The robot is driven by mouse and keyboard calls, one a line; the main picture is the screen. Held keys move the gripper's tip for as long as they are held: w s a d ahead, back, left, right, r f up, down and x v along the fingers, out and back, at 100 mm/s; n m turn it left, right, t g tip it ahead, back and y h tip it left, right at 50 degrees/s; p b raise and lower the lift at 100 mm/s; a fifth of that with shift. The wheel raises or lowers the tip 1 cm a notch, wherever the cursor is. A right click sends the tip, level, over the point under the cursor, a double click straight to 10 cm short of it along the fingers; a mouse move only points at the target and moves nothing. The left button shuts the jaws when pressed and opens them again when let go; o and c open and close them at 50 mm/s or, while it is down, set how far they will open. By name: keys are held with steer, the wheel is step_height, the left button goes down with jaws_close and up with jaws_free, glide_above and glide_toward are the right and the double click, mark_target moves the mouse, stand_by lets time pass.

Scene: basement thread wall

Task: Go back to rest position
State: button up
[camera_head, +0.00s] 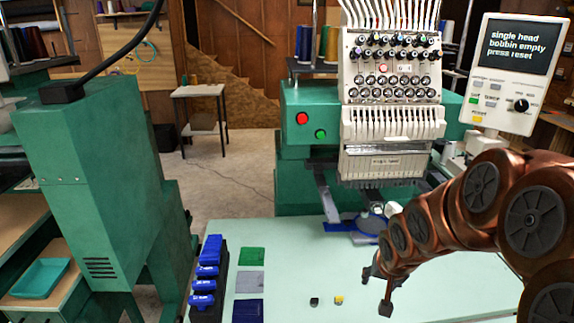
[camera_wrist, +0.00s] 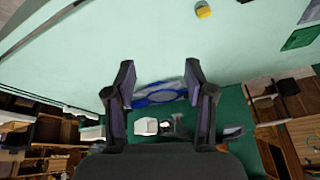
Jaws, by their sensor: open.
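My gripper (camera_head: 376,291) is at the end of my copper-coloured arm, low over the pale green table (camera_head: 420,285) on the right of the head view. Its two dark fingers stand apart, with nothing between them. In the wrist view my gripper (camera_wrist: 160,76) also shows open and empty, and a blue hoop (camera_wrist: 153,99) lies beyond the fingers. In the head view the blue hoop (camera_head: 367,226) sits under the embroidery machine's head, behind my gripper and apart from it.
A small black piece (camera_head: 314,301) and a small yellow piece (camera_head: 338,300) lie on the table, left of my gripper. A blue-topped rack (camera_head: 206,275) and coloured patches stand further left. The embroidery machine (camera_head: 392,125) and a control panel (camera_head: 513,75) reading "bobbin empty press reset" rise behind.

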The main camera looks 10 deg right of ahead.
steer(key=s+a+r+n+g, duration=0.1)
steer(key=s+a, duration=0.3)
steer(key=s, duration=0.4)
steer(key=s+a+r+n+g+p, duration=0.1)
steer(key=s+a+r+n+g, duration=0.1)
steer(key=s, duration=0.7)
steer(key=s+a+r+n+g+y, duration=0.1)
steer(key=s+a+r+n+g, duration=0.1)
steer(key=s+a+r, duration=0.3)
steer(key=s+a+g, duration=0.1)
steer(key=s, duration=0.2)
steer(key=shift+s+p, duration=0.35)
steer(key=shift+p, duration=0.05)
